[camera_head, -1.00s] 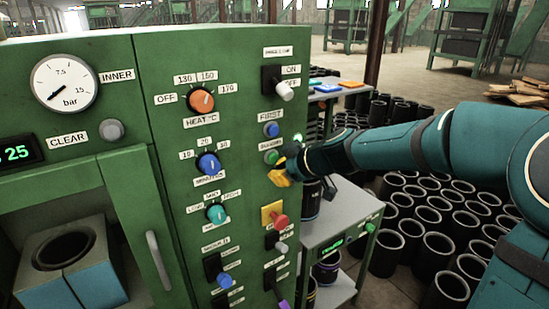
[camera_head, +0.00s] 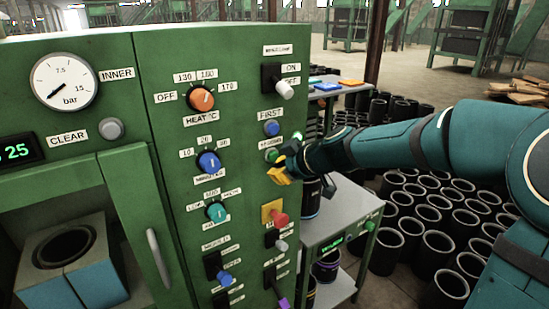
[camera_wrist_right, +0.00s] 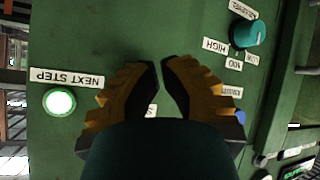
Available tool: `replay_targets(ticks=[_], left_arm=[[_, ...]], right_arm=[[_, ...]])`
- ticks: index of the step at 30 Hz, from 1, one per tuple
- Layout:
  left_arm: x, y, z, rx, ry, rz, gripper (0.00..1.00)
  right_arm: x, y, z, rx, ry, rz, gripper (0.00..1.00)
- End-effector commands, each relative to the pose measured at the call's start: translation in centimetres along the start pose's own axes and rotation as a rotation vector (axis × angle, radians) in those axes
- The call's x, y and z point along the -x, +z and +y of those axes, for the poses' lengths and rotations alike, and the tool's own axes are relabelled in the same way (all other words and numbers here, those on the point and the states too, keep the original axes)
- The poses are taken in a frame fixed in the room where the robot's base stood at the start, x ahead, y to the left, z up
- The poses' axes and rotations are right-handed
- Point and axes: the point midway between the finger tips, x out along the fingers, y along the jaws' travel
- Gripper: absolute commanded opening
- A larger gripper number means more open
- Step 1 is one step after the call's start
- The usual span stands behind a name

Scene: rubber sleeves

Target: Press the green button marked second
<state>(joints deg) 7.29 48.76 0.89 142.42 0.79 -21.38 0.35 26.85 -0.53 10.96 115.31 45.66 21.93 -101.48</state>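The green button (camera_head: 272,155) is on the upright green panel, just below the blue button labelled FIRST (camera_head: 271,129). The small label above it is blurred. My right gripper (camera_head: 279,174) has yellow fingertips just below and to the right of the green button, close to the panel; contact cannot be made out. In the right wrist view its two fingertips (camera_wrist_right: 160,64) are nearly together with nothing seen between them, and the green button is not visible there. My left gripper is not in view.
A lit button marked NEXT STEP (camera_wrist_right: 59,102) sits beside the fingers in the wrist view. A red knob on a yellow plate (camera_head: 274,214) lies below the gripper. Nearby are a blue dial (camera_head: 208,162), a teal dial (camera_head: 215,211) and a grey side table (camera_head: 342,207).

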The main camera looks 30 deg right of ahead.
Motion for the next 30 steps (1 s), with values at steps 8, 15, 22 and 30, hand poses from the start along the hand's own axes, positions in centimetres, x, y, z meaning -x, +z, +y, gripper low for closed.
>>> replay_targets(ticks=[8,15,22,30], left_arm=[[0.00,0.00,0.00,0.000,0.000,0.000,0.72],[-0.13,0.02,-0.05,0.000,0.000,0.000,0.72],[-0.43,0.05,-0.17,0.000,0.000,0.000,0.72],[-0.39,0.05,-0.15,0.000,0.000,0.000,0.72]], right_arm=[[0.00,0.00,0.00,0.000,0.000,0.000,0.00],[-0.21,-0.06,0.05,0.001,-0.001,0.000,0.00],[-0.71,-0.34,0.36,0.000,0.000,0.000,0.00],[-0.68,-0.37,0.37,0.000,0.000,0.000,0.00]])
